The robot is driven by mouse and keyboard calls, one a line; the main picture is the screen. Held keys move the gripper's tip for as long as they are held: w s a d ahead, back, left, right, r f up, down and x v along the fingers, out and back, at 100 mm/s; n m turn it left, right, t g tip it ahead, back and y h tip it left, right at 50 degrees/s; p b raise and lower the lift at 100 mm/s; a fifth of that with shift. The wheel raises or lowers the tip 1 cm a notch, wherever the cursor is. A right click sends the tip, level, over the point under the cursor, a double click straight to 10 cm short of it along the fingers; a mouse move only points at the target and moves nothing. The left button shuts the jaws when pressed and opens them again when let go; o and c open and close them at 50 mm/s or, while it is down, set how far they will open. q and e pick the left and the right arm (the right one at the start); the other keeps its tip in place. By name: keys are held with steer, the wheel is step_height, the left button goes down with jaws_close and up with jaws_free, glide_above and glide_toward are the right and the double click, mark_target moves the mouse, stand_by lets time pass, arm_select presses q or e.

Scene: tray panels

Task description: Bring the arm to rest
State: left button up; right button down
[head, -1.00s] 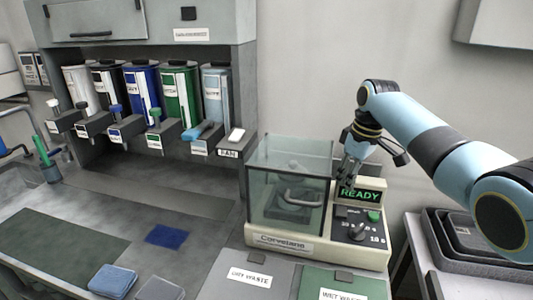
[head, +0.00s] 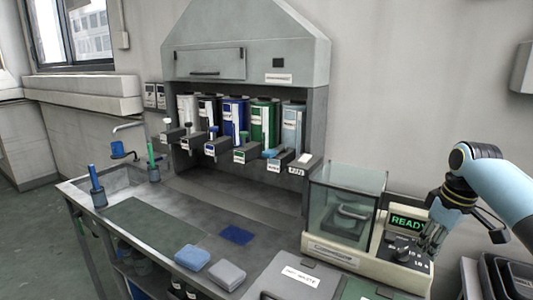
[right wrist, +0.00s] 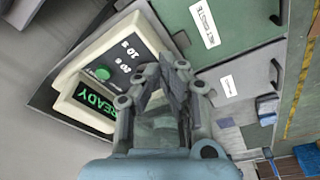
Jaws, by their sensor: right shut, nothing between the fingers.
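My right gripper (head: 428,246) is shut and empty. In the head view it hangs at the right, in front of the control panel of the cream machine (head: 375,270). The machine has a clear box (head: 340,215) with a grey handle inside and a green display (head: 407,223) reading READY. In the right wrist view the shut fingers (right wrist: 165,85) point past the panel (right wrist: 118,65), and the display (right wrist: 95,105) shows READY there too. I cannot tell whether the fingers touch the panel. My left gripper is not in view.
Several dispensers (head: 236,120) stand in the grey hood. A blue sponge (head: 192,257) and a grey one (head: 227,274) lie at the counter's front, near a blue cloth (head: 237,235). Waste lids (head: 298,275) lie before the machine. Black trays (head: 505,275) stand at the right.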

steer(key=s+a+f+m+t+h, duration=0.1)
steer(key=s+a+f, duration=0.2)
steer(key=s, duration=0.5)
steer(key=s+a+f+m, duration=0.1)
steer(key=s+a+f, duration=0.15)
steer(key=s, duration=0.65)
steer(key=s+a+r+m+t, duration=0.15)
steer(key=s+r, duration=0.25)
steer(key=s, duration=0.4)
steer(key=s+a+r+m, duration=0.15)
steer(key=s+r, duration=0.25)
steer(key=s, duration=0.4)
step_height(320, 180, down, 39)
steer(key=s+d+g+b, duration=0.2)
steer(key=s+d+b, duration=0.1)
steer(key=b, duration=0.8)
arm_select(q)
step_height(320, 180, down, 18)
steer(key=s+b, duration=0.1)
steer(key=b, duration=0.6)
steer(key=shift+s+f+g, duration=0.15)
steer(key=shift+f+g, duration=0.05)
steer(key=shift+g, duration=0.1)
arm_select(e)
steer(key=s+f+g, duration=0.1)
steer(key=s+f, duration=1.7)
steer(key=f, duration=0.4)
steer(key=shift+d+f+h, duration=0.2)
steer(key=shift+d+h, duration=0.05)
steer(key=shift+h, duration=0.05)
